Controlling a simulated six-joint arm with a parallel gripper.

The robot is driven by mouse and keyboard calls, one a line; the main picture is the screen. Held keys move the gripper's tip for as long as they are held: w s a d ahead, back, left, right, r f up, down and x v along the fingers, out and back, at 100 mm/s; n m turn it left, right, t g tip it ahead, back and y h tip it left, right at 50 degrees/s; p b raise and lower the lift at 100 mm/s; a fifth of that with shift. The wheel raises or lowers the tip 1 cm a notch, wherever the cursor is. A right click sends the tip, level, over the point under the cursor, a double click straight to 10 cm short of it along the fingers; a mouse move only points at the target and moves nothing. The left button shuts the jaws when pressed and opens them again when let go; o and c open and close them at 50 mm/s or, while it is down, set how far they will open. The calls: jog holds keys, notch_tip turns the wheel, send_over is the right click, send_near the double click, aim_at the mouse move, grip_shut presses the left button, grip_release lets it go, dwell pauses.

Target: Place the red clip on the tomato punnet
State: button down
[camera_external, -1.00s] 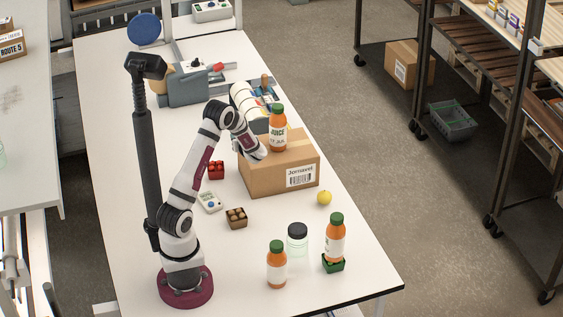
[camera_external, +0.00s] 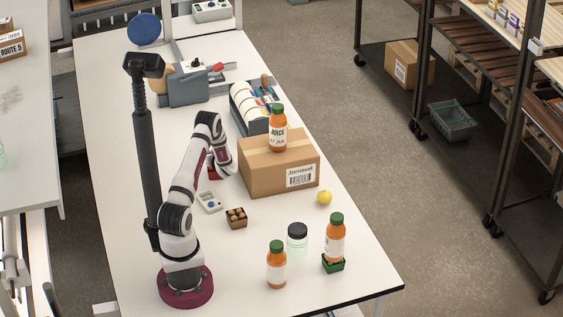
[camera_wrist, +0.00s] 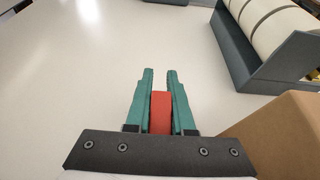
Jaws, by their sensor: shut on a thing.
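In the wrist view, the green fingers of my gripper (camera_wrist: 160,82) are shut on the red clip (camera_wrist: 161,112), which sits between them. In the external view, the end of my arm (camera_external: 224,164) is low over the table, left of the cardboard box.
The cardboard box (camera_external: 268,172) with a juice bottle (camera_external: 278,130) on top stands close on the right. A label-roll holder (camera_external: 249,106) is behind it. A small meter (camera_external: 209,202) and a brown punnet (camera_external: 236,218) lie in front. The table to the left is clear.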

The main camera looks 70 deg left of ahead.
jog(key=c, duration=0.8)
grip_release()
jog(key=shift+f, duration=0.1)
jog(key=shift+d+r, duration=0.1)
jog(key=shift+r, duration=0.1)
jog(key=v, duration=1.1)
jog(key=shift+d+r, duration=0.1)
jog(key=shift+d, duration=0.3)
